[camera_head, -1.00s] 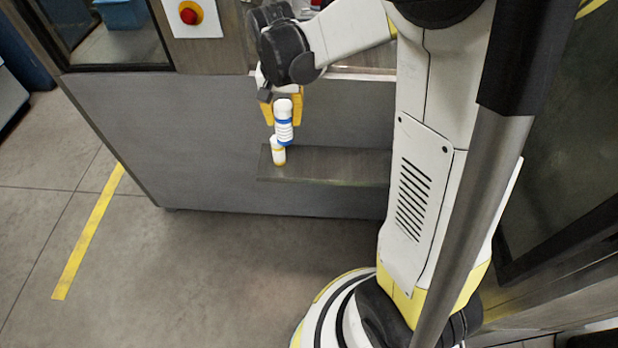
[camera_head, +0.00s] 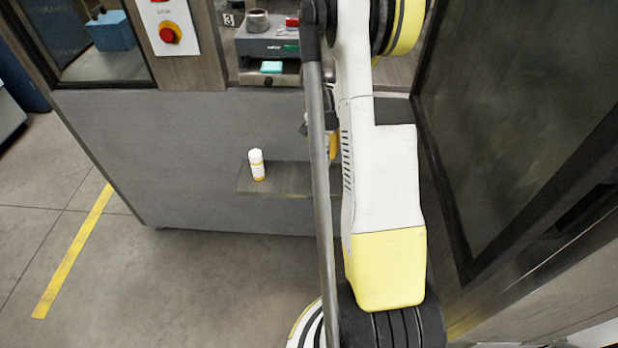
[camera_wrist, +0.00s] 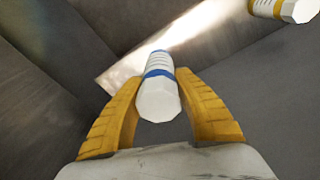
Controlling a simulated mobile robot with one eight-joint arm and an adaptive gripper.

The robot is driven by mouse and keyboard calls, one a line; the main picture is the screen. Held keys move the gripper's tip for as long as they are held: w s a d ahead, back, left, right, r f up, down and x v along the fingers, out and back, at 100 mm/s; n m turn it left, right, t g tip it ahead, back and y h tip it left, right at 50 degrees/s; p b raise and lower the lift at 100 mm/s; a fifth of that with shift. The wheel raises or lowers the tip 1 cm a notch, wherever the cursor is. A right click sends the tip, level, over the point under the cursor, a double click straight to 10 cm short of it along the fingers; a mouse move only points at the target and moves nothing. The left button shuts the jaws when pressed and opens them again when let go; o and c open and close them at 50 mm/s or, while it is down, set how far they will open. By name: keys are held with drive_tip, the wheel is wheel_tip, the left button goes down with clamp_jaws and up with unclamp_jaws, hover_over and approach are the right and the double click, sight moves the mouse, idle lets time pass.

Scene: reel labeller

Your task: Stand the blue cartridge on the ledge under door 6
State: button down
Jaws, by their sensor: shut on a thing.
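My gripper (camera_wrist: 158,80) has its two yellow fingers shut on the blue cartridge (camera_wrist: 158,97), a white bottle shape with blue bands, in the wrist view. The cartridge points away from the wrist with its white end towards the camera. In the head view my arm and a grey pole hide the cartridge; only a bit of a yellow finger shows. The ledge (camera_head: 290,181) juts from the grey machine front, its right part hidden by my arm. No door number 6 is readable.
A white cartridge with yellow bands (camera_head: 257,166) stands on the ledge's left end; it also shows at the wrist view's top right (camera_wrist: 287,9). A red button (camera_head: 170,33) and a grey device (camera_head: 268,42) are above. A dark glazed panel (camera_head: 515,120) stands at right.

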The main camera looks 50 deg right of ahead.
drive_tip(key=shift+w+a+f+b, duration=0.4)
drive_tip(key=shift+w+f+b, duration=0.65)
drive_tip(key=shift+w+f, duration=0.8)
drive_tip(key=shift+w+a+f+b, duration=0.45)
drive_tip(key=shift+w+f+b, duration=0.55)
drive_tip(key=shift+w+f, duration=0.85)
drive_tip(key=shift+w+a+f+b, duration=0.4)
drive_tip(key=shift+w+f+b, duration=0.65)
drive_tip(key=shift+w+f, duration=0.8)
drive_tip(key=shift+s, duration=0.1)
drive_tip(key=shift+f, duration=0.2)
drive_tip(key=c, duration=1)
unclamp_jaws()
